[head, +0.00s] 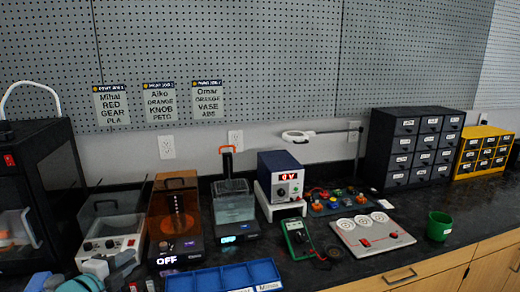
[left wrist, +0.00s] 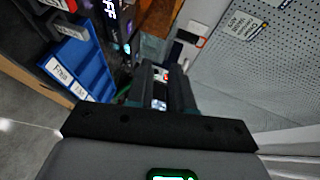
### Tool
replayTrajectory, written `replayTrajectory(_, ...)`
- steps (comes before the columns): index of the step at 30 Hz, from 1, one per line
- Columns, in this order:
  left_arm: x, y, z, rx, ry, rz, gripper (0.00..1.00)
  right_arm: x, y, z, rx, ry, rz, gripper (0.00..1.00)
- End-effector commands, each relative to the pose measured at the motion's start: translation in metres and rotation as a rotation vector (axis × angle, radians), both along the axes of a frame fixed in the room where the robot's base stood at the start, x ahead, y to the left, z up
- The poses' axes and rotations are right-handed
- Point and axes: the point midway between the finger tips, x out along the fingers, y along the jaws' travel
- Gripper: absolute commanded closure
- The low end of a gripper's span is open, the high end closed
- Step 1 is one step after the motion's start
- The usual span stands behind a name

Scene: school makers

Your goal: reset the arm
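My left arm comes in at the bottom left corner of the head view, with grey and teal parts. Its gripper (head: 112,268) is low over the near left side of the bench, in front of the clear-lidded machine. Its fingertips are small and hard to make out there. In the left wrist view the two dark fingers of the left gripper (left wrist: 163,85) stand apart. Bench equipment shows between them and I see nothing held. My right arm and gripper are not in view.
A blue divided tray (head: 225,276) lies at the front edge, right of my left gripper. An orange-covered machine (head: 175,222) and a black printer (head: 38,185) stand close behind. A green cup (head: 439,226) is at the right. The bench front right of the tray is mostly clear.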

Motion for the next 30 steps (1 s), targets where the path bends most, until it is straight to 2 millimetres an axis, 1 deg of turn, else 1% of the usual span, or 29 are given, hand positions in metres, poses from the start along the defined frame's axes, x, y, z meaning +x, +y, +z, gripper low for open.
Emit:
replayTrajectory(1, 0.001, -0.011, -0.012, -0.013, 0.025, -0.019, 0.79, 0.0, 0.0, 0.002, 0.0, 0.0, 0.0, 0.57)
replayTrajectory(4, 0.001, -0.031, -0.038, -0.051, 0.082, -0.043, 0.79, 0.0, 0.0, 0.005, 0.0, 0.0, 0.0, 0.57)
replayTrajectory(8, -0.006, -0.06, -0.078, -0.122, 0.18, -0.062, 0.79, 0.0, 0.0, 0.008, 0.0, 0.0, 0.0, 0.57)
replayTrajectory(11, -0.018, -0.087, -0.115, -0.203, 0.286, -0.061, 0.79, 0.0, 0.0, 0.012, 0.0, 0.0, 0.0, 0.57)
replayTrajectory(12, -0.027, -0.099, -0.133, -0.247, 0.344, -0.053, 0.79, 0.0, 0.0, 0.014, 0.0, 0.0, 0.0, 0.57)
replayTrajectory(14, -0.043, -0.12, -0.162, -0.326, 0.446, -0.031, 0.79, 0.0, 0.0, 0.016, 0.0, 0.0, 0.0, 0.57)
replayTrajectory(15, -0.058, -0.134, -0.183, -0.39, 0.529, -0.005, 0.79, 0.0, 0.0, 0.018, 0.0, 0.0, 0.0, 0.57)
replayTrajectory(17, -0.087, -0.156, -0.217, -0.494, 0.673, 0.056, 0.79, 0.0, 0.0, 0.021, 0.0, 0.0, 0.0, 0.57)
replayTrajectory(18, -0.109, -0.169, -0.238, -0.566, 0.774, 0.114, 0.79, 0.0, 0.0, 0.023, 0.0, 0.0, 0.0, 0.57)
replayTrajectory(20, -0.146, -0.187, -0.266, -0.668, 0.928, 0.218, 0.79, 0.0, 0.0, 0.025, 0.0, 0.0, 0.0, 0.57)
replayTrajectory(21, -0.174, -0.196, -0.282, -0.735, 1.032, 0.309, 0.79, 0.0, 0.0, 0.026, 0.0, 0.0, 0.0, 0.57)
replayTrajectory(22, -0.194, -0.202, -0.293, -0.784, 1.107, 0.386, 0.79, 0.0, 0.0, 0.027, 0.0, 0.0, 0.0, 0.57)
replayTrajectory(23, -0.216, -0.207, -0.303, -0.828, 1.177, 0.468, 0.79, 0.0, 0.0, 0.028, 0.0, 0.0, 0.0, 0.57)
replayTrajectory(24, -0.243, -0.212, -0.313, -0.884, 1.263, 0.589, 0.79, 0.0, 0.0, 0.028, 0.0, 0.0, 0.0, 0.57)
replayTrajectory(26, -0.28, -0.213, -0.323, -0.972, 1.366, 0.801, 0.79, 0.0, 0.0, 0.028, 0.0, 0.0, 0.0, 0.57)
replayTrajectory(27, -0.301, -0.212, -0.327, -1.034, 1.41, 0.959, 0.79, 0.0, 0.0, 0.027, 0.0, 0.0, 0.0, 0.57)
replayTrajectory(28, -0.31, -0.21, -0.327, -1.079, 1.424, 1.062, 0.79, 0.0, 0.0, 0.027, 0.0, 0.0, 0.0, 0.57)
replayTrajectory(30, -0.319, -0.207, -0.327, -1.16, 1.424, 1.232, 0.79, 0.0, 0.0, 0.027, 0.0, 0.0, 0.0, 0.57)
